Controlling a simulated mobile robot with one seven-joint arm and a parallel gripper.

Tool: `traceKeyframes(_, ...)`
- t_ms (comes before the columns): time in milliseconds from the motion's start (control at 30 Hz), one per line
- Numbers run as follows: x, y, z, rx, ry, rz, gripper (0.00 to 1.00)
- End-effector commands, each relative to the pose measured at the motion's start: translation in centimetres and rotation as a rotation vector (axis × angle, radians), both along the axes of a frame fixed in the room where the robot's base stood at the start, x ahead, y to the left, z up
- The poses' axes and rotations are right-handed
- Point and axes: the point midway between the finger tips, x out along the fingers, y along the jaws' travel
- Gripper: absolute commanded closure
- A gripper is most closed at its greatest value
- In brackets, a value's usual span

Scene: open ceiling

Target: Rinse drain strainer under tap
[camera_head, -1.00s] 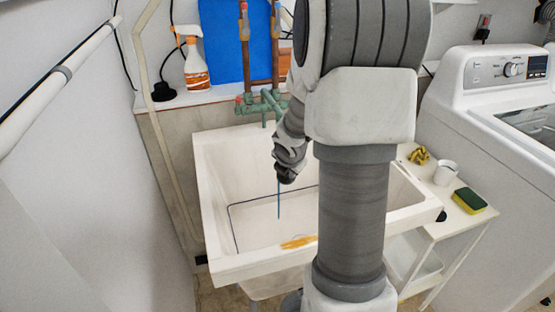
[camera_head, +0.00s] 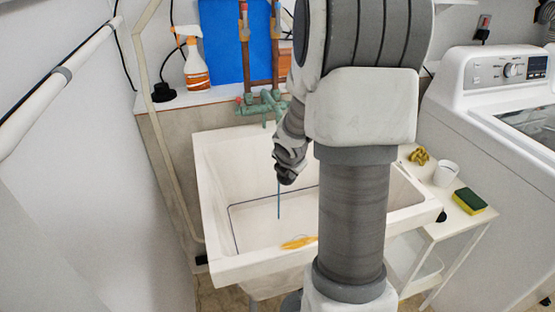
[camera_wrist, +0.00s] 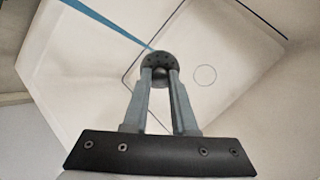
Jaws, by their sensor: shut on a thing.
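The drain strainer (camera_wrist: 160,68) is a dark round disc with small holes, in the middle of the wrist view. My gripper (camera_wrist: 160,78) is shut on it, with both fingers close together at its near side. In the head view my gripper (camera_head: 286,178) points down over the white sink basin (camera_head: 215,210), and the strainer is not distinguishable there. A thin blue stream (camera_head: 279,204) runs down below the gripper. In the wrist view the blue stream (camera_wrist: 108,25) meets the strainer's far edge; contact is unclear.
An orange-yellow patch or object (camera_head: 298,242) is at the sink's front inner side. A side table holds a yellow item (camera_head: 419,156), a white cup (camera_head: 446,173) and a sponge (camera_head: 470,201). A spray bottle (camera_head: 195,65) stands on the back ledge. A washer (camera_head: 500,125) is at right.

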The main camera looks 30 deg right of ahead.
Motion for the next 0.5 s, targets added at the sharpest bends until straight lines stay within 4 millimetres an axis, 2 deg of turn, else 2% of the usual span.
traceKeyframes(500,-3.7,1.6,3.5,-0.001,-0.001,0.001,1.00)
